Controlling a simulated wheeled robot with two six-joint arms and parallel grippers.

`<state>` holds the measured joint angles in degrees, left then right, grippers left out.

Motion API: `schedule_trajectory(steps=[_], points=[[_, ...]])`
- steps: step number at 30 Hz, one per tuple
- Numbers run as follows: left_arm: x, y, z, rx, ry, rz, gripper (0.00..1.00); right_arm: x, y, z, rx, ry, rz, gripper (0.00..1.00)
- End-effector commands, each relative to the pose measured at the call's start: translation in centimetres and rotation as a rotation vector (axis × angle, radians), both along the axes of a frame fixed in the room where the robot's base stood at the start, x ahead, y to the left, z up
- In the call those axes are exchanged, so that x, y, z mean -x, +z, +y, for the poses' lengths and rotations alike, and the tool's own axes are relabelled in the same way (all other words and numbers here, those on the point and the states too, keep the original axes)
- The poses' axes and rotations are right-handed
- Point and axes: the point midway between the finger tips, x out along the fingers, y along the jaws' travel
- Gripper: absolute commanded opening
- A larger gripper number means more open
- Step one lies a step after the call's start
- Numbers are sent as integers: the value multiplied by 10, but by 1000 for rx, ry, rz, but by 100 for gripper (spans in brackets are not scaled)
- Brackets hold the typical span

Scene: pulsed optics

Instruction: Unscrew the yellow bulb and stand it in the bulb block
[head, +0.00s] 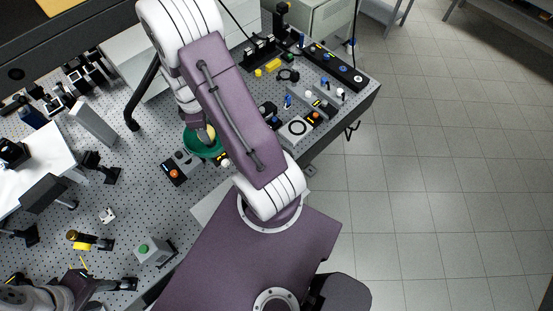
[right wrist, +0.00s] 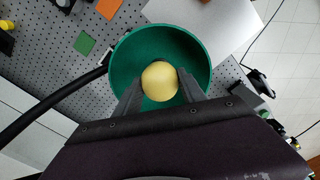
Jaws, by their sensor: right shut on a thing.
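The yellow bulb (right wrist: 160,82) sits inside a round green shade (right wrist: 124,62) in the right wrist view. My right gripper (right wrist: 160,88) is shut on the bulb, one finger on each side of it. In the head view the bulb (head: 211,132) and the green shade (head: 194,147) show beside my right arm, which hides most of that gripper. Whether the bulb is still threaded in its socket cannot be seen. My left gripper (head: 95,284) is low at the far left; its opening is unclear. I cannot tell which fixture is the bulb block.
A box with an orange button (head: 174,174) stands near the shade. Right of my arm, a grey holder (head: 318,103) has small blue and white pieces. A box with a green button (head: 152,250) and optic mounts stand at left. Bare perforated table lies between.

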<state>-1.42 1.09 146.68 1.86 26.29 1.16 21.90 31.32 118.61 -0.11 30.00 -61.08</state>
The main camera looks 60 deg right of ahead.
Motion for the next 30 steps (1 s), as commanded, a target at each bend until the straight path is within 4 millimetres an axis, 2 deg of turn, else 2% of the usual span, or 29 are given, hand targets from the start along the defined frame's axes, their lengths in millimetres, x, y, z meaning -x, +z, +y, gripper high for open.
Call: schedule_trajectory(steps=[4, 10, 11, 13, 14, 26, 30], points=[[0, 2, 0, 0, 0, 0, 36, 3, -2, 1, -5, 172, 11, 0], [0, 2, 0, 0, 0, 0, 36, 3, -3, 1, -5, 187, 11, 0], [0, 2, 0, 0, 0, 0, 36, 3, -3, 1, -5, 187, 11, 50], [0, 2, 0, 0, 0, 0, 36, 3, -3, 1, -5, 186, 11, 70], [0, 2, 0, 0, 0, 0, 36, 3, -3, 1, -4, 186, 11, 73], [0, 3, 0, 0, 0, 0, 36, 1, 0, 0, -1, 165, 5, 73], [0, 6, 0, 0, 0, 0, 36, 2, 1, 0, -2, -89, 4, 73]])
